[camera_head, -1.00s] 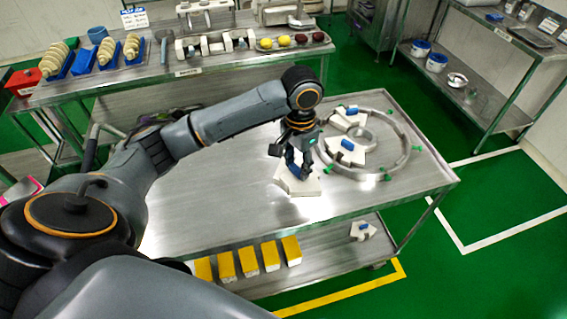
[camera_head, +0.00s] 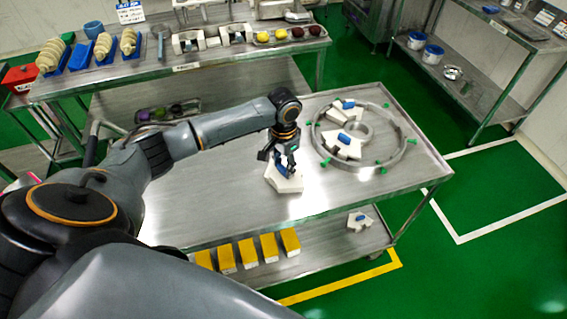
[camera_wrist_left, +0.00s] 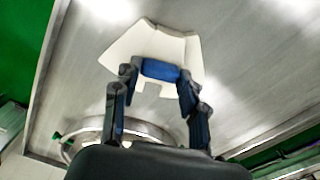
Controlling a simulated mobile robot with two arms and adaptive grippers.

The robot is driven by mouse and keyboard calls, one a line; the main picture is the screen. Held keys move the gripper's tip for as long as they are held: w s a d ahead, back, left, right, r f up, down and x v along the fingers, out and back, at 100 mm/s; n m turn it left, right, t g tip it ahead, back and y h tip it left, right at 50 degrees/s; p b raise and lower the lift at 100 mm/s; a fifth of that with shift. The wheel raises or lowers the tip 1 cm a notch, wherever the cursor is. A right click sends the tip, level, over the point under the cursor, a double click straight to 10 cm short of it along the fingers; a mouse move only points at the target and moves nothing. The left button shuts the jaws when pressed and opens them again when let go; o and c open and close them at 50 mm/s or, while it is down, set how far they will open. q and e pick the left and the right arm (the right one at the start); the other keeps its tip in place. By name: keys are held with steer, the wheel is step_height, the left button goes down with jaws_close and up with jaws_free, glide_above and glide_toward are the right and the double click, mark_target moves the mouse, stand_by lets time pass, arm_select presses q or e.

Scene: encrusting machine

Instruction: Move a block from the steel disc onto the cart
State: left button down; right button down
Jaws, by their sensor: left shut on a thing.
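A white block (camera_head: 287,184) with a blue handle is over the cart top (camera_head: 215,200), left of the steel disc. My left gripper (camera_head: 283,168) is shut on its blue handle. In the left wrist view the white block (camera_wrist_left: 150,45) shows beyond the fingers, with the blue handle (camera_wrist_left: 160,70) between them. I cannot tell whether the block touches the cart. The steel disc (camera_head: 400,153), a ring with green knobs, lies at the cart's right end. Two more white blocks with blue handles, a rear one (camera_head: 347,111) and a nearer one (camera_head: 341,150), sit on it. My right gripper is not in view.
The lower shelf holds yellow blocks (camera_head: 268,247) and another white block (camera_head: 360,222). Behind stands a table (camera_head: 220,62) with trays and parts. A steel shelf (camera_head: 490,95) stands at the right. The cart top's left and middle are clear.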

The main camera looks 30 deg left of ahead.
mark_target(283, 167)
arm_select(q)
steer(key=c, duration=0.7)
jaws_free()
steer(key=shift+f, duration=0.1)
steer(key=shift+c, duration=0.2)
steer(key=shift+r, duration=0.3)
step_height(283, 167, up, 12)
steer(key=b, duration=0.1)
steer(key=shift+b, duration=0.4)
steer(key=shift+f, duration=0.15)
